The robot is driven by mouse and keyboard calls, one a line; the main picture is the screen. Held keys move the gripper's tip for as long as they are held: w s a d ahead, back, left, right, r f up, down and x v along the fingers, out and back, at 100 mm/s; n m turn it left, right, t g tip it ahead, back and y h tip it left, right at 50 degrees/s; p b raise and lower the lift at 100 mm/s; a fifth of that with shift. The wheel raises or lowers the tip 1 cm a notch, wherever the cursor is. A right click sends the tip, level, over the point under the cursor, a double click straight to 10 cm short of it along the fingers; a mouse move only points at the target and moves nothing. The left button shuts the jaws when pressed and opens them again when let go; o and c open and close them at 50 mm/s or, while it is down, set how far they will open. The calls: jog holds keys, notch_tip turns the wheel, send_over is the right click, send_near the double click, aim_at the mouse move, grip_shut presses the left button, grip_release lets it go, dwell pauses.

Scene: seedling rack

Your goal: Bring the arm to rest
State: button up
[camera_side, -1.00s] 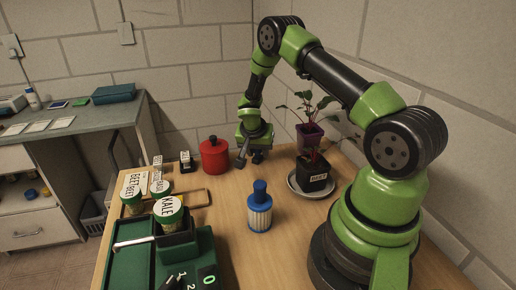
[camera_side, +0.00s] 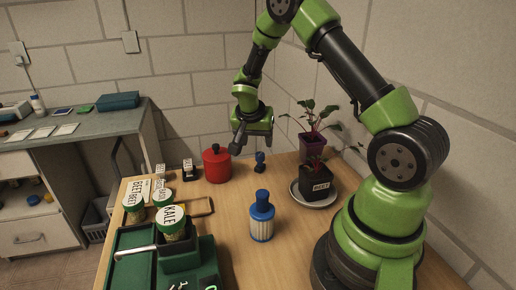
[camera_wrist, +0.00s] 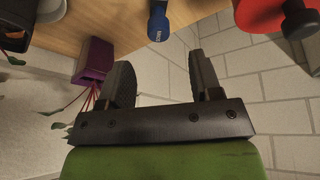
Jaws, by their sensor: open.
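My gripper (camera_side: 251,147) is in the air above the back of the wooden table, near the wall. It also shows in the wrist view (camera_wrist: 165,80), with its two dark fingers apart and nothing between them.
A red lidded pot (camera_side: 216,166) stands left of the blue tool. A black pot labelled BEET (camera_side: 316,186) sits on a white saucer (camera_side: 299,199), with a purple plant pot (camera_side: 312,148) behind it. A blue-topped bottle (camera_side: 262,222) stands mid-table. Green-lidded jars (camera_side: 172,222) stand front left.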

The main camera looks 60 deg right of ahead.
jog(key=s+a+r+n+t+y, duration=0.1)
jog(key=s+a+r+n, duration=0.1)
jog(key=a+r, duration=0.35)
jog(key=s+a+r+n+t, duration=0.1)
jog(key=s+a+r, duration=0.15)
jog(key=r, duration=0.65)
jog(key=s+a+r+n+t+y, duration=0.4)
jog(key=s+a+r+n, duration=0.3)
jog(key=s+a, duration=0.5)
jog(key=shift+s+a+y, duration=0.15)
jog(key=shift+a+y, duration=0.25)
jog(key=shift+y, duration=0.3)
